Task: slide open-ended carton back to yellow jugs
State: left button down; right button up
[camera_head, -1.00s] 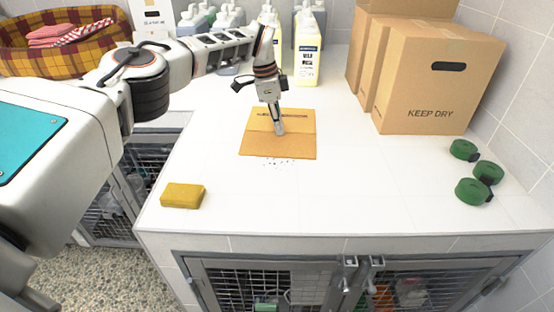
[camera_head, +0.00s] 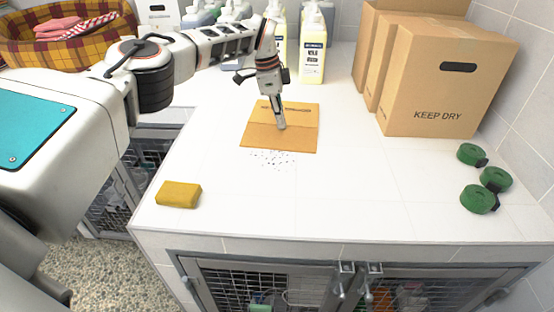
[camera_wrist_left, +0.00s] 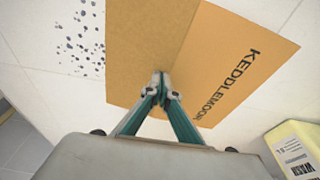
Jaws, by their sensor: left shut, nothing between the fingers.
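The open-ended carton (camera_head: 277,137) is a low orange-brown piece with two tones and a printed name, lying on the white counter. It also fills the middle of the left wrist view (camera_wrist_left: 150,40). My left gripper (camera_head: 281,127) is shut and empty, pointing down with its tips at the carton, near the line between the two tones; the tips also show in the left wrist view (camera_wrist_left: 161,88). Pale yellow jugs (camera_head: 312,55) stand behind the carton, with a gap between; one shows at the lower right of the left wrist view (camera_wrist_left: 290,140). My right gripper is not in view.
Dark specks (camera_head: 275,160) lie on the counter (camera_head: 340,200) in front of the carton. A yellow sponge (camera_head: 178,195) is front left. Cardboard boxes (camera_head: 440,95) stand right, green rolls (camera_head: 478,198) front right. A plaid basket (camera_head: 70,40) is back left.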

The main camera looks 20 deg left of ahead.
pick_arm(q)
notch_tip(320, 180, up, 8)
dwell(0.7)
jog(key=shift+f, duration=0.1)
dwell(0.3)
